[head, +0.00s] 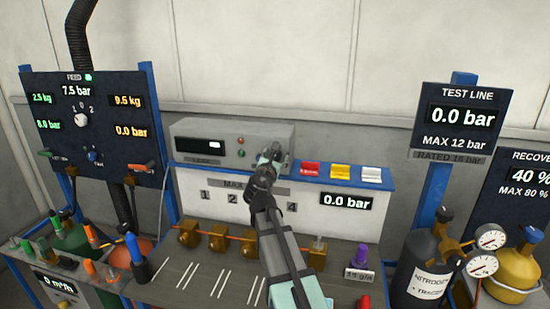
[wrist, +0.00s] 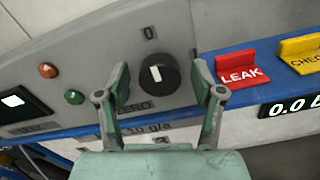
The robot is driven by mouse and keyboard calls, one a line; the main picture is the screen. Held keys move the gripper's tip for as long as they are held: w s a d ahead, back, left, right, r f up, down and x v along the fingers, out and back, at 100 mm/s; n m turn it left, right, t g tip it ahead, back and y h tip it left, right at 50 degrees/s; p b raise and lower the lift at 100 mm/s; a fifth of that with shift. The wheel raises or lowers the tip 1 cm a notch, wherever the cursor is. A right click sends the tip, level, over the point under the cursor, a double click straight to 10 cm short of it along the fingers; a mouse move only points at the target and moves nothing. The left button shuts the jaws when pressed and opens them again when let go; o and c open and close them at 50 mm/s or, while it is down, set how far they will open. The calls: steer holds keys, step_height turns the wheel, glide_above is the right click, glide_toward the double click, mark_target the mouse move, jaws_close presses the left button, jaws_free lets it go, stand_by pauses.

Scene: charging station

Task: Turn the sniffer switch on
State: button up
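A round black knob (wrist: 157,78) with a white pointer mark sits on the front of a grey box (head: 220,148). Its pointer is nearly upright, leaning slightly left, toward a "0" printed above. A partly covered label reading "ERO" shows at its lower left. I take this knob for the sniffer switch; no label naming it so is readable. My gripper (wrist: 160,72) is open, one finger on each side of the knob. Whether the fingers touch it cannot be told. In the head view my gripper (head: 270,158) is in front of the box's right end and hides the knob.
Red (head: 310,169), yellow (head: 340,171) and white (head: 371,174) tags stand on the blue ledge right of the box. A red button (wrist: 48,70), a green button (wrist: 74,96) and a small display (wrist: 14,102) are left of the knob. Brass valves (head: 215,238) line the bench below.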

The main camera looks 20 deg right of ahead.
steer(key=c, duration=1.1)
steer(key=shift+f+m+b, duration=0.1)
steer(key=shift+m+b, duration=0.3)
steer(key=shift+b, duration=0.1)
steer(key=m+b, duration=0.3)
steer(key=b, duration=0.1)
steer(key=shift+f+m, duration=0.1)
steer(key=shift+m, duration=0.3)
steer(key=m+b, duration=0.4)
steer(key=shift+m+b, duration=0.3)
steer(key=shift+b, duration=0.1)
steer(key=m+b, duration=0.5)
steer(key=shift+b, duration=0.4)
steer(key=m+b, duration=0.3)
steer(key=shift+m, duration=0.3)
